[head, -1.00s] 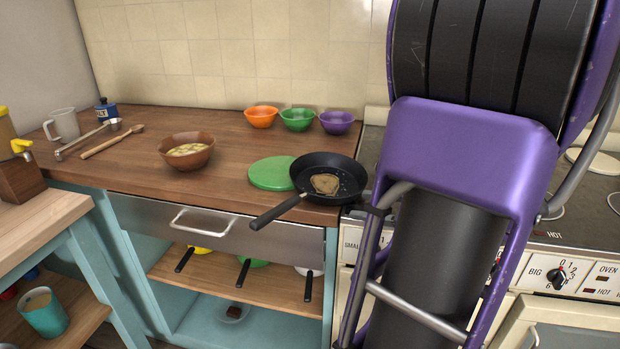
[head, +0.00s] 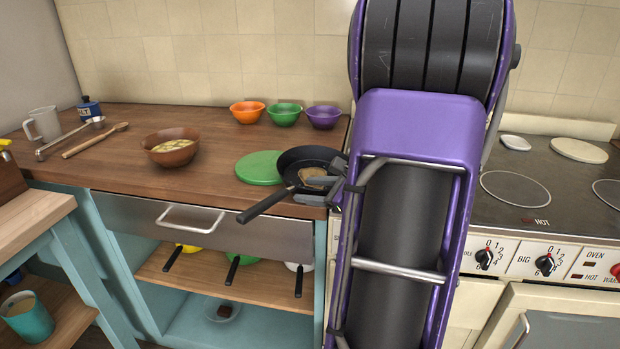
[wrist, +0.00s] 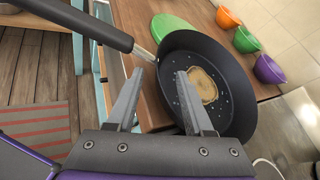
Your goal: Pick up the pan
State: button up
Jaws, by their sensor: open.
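A black frying pan (head: 297,159) sits at the right end of the wooden counter, its handle pointing to the front left. A tan pancake-like piece (wrist: 202,84) lies inside it. My gripper (head: 318,190) is at the right front side of the pan, partly overlapping it in the head view. In the wrist view my gripper (wrist: 159,74) is open, with its fingertips near where the handle (wrist: 82,22) joins the pan (wrist: 228,90). One finger lies across the view of the pan's rim. Nothing is between the fingers; I cannot tell whether they touch the pan.
A green disc (head: 259,167) lies beside the pan, left of it. A brown bowl (head: 172,148) and three small bowls (head: 284,115) stand on the counter. Several pan handles (head: 234,268) stick out from the shelf (head: 215,280) below the drawer. A stove (head: 540,175) is at the right.

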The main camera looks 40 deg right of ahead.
aim_at(306, 187)
jog(key=x, duration=0.4)
jog(key=shift+w+r, duration=0.15)
grip_shut()
dwell(0.6)
jog(key=shift+r, duration=0.1)
dwell(0.5)
